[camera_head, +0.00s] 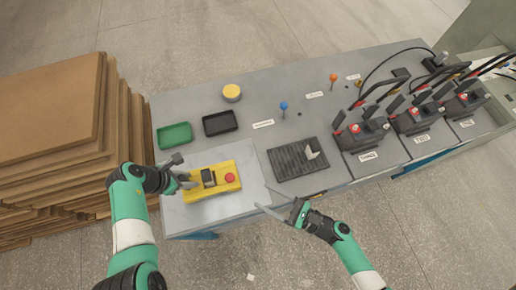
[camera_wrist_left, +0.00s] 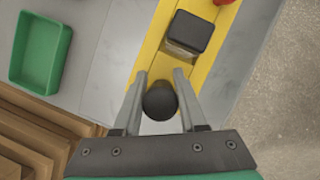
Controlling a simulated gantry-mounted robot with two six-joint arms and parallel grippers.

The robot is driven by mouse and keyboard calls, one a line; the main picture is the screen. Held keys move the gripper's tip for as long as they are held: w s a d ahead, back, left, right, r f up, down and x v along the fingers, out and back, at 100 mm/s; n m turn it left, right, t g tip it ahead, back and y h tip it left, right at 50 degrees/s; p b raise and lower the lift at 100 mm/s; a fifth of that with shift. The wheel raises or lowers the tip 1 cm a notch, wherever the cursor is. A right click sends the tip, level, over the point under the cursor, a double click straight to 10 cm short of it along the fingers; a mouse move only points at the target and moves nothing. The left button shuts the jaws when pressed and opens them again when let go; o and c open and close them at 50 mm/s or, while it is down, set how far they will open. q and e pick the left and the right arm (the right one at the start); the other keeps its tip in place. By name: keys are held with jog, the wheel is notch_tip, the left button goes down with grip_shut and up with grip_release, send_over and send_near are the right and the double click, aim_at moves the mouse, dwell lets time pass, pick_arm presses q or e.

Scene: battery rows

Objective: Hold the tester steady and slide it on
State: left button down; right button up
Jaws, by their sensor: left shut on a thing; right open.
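The yellow tester (camera_head: 219,185) lies on the light grey plate at the table's front left. It carries a red button (camera_head: 230,177) and a dark block (camera_head: 208,178); the block also shows in the left wrist view (camera_wrist_left: 190,33). My left gripper (camera_head: 187,181) is at the tester's left end. In the left wrist view its fingers are shut around a round black knob (camera_wrist_left: 160,102) at the end of the tester's yellow body (camera_wrist_left: 153,60). My right gripper (camera_head: 280,210) is open and empty at the table's front edge, to the right of the tester and apart from it.
A green tray (camera_head: 174,136), a black tray (camera_head: 220,123) and a yellow round container (camera_head: 232,92) stand behind the tester. A dark ribbed mat (camera_head: 290,162) with a pale piece lies to the right. Black machines (camera_head: 363,134) line the right side. Stacked brown boards (camera_head: 55,85) stand left.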

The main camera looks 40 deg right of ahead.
pick_arm(q)
jog(key=shift+c, duration=1.9)
grip_release()
jog(key=shift+r, duration=0.1)
jog(key=shift+w+a+r, duration=0.1)
jog(key=shift+a+r, duration=0.1)
jog(key=shift+r, duration=0.25)
jog(key=v, duration=1)
jog(key=shift+a+r, duration=0.2)
jog(key=shift+r, duration=0.15)
